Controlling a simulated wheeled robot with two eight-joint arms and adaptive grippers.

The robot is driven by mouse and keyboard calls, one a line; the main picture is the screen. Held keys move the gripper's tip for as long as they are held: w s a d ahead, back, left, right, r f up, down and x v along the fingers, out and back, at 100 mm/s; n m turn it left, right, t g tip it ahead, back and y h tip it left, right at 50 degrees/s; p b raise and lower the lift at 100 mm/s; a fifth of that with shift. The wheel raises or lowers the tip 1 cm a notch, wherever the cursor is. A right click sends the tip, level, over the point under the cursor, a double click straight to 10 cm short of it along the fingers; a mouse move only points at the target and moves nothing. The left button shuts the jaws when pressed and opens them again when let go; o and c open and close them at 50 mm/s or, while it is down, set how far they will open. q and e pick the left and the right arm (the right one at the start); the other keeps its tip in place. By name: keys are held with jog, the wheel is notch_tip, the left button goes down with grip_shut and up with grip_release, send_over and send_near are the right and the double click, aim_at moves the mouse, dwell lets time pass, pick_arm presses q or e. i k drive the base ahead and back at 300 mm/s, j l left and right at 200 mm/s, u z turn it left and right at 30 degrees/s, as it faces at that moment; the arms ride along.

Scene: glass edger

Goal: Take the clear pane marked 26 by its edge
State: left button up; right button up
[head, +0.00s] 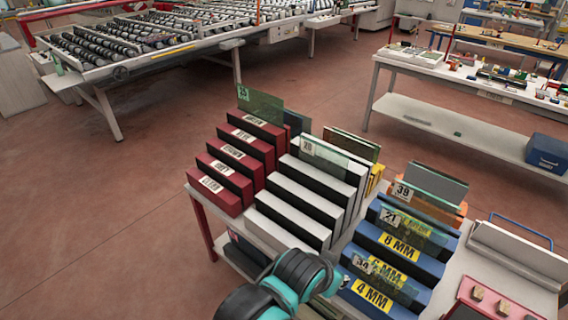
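A clear pane (335,160) stands upright on edge in the back slot of the white stepped rack (290,207). Its small white label looks like 20 or 26; I cannot read the second digit surely. Its lower edge is hidden in the slot, and its top edge is free. Black and teal links of one of my arms reach in at the bottom middle, in front of the racks and apart from this pane. I cannot make out fingertips of either gripper.
A green pane (260,105) stands in the red rack (220,185). Panes marked 39 (435,183), 21 (415,230) and apparently 34 (385,280) stand around the blue rack (430,262). A grey-white stand (515,250) is at right. Floor left of the racks is clear.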

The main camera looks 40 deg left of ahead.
aim_at(328, 161)
jog(key=u, duration=1.1)
